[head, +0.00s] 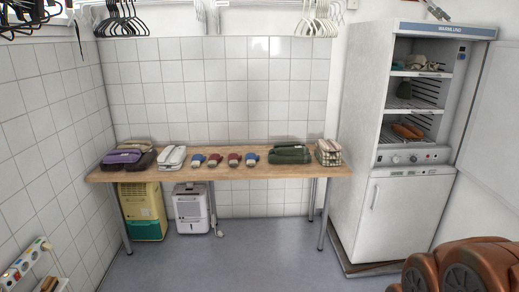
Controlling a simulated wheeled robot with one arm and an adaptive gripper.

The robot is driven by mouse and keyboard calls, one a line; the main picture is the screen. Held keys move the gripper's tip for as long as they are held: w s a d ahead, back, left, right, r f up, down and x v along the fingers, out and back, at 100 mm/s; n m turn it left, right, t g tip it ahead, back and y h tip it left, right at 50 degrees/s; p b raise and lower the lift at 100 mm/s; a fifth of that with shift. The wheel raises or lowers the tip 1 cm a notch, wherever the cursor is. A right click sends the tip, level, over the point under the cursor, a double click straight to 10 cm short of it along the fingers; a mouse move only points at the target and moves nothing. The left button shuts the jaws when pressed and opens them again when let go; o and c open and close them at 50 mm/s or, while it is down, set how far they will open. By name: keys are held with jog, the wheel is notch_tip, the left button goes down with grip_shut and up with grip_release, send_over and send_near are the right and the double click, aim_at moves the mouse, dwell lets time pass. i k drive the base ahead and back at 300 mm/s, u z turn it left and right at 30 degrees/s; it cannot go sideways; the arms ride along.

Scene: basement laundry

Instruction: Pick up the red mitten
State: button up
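Small mittens lie in a row along the middle of the wooden table (215,174) against the tiled wall. A red mitten (214,160) lies left of centre, and a second red mitten (235,159) lies to its right. A blue mitten (198,160) is at the left end of the row and another blue mitten (251,158) at the right end. They look light at the cuffs, but fine detail is too small to tell. All lie apart from one another. My gripper cannot be made out in the head view.
Purple and dark folded cloth (127,157), white folded items (172,157), green folded cloth (289,154) and a checked item (328,152) share the table. Two appliances (143,211) (192,209) stand beneath. A white cabinet (391,218) stands right. The floor (255,255) in front is clear.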

aim_at(214, 158)
jog(key=i, duration=3)
jog(key=u, duration=3.1)
